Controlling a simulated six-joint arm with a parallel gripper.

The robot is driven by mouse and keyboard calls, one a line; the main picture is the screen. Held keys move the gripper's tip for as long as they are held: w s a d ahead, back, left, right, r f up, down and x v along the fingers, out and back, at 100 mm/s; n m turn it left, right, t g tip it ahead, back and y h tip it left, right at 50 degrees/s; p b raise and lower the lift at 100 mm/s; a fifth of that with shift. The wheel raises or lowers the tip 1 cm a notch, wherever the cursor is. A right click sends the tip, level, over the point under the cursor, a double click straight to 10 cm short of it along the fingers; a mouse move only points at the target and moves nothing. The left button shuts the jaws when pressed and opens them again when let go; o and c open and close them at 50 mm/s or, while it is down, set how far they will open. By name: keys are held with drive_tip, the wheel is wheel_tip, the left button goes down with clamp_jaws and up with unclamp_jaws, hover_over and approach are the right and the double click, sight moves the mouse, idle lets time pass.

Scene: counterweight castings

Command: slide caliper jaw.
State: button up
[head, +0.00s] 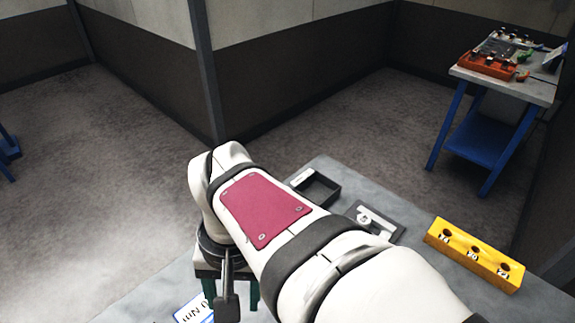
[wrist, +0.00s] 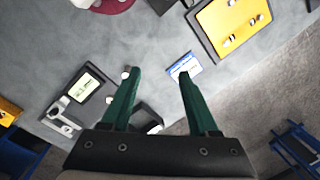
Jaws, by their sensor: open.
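The caliper (wrist: 80,94) lies at the left in the wrist view, a dark body with a pale display. Its silver jaw (wrist: 62,112) is at the lower left end. In the head view, the caliper (head: 372,221) lies on the bench right of my arm, small and partly unclear. My gripper (wrist: 158,76) has two green fingers spread apart with nothing between their tips. It is above the bench, to the right of the caliper in the wrist view and apart from it. In the head view, my arm hides most of the gripper.
A dark open tray (head: 333,190) stands beside the caliper. A yellow block with holes (head: 460,247) is at the right. A blue-and-white card (wrist: 182,69) and a yellow panel (wrist: 231,20) lie on the bench. A second table (head: 535,91) stands at the back right.

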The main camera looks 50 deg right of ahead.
drive_tip(key=w+d+m, duration=0.3)
drive_tip(key=d+m, duration=0.4)
drive_tip(key=d, duration=1.3)
drive_tip(key=s+d+f+m+h, duration=0.1)
drive_tip(key=s+d+f+m, duration=0.15)
drive_tip(key=s+d, duration=0.45)
drive_tip(key=s+d+f+m, duration=0.1)
drive_tip(key=s+d+m, duration=0.2)
drive_tip(key=d, duration=0.7)
drive_tip(key=shift+n, duration=0.25)
drive_tip(key=f, duration=1.5)
drive_tip(key=shift+w+f, duration=0.15)
drive_tip(key=shift+w, duration=0.2)
clamp_jaws()
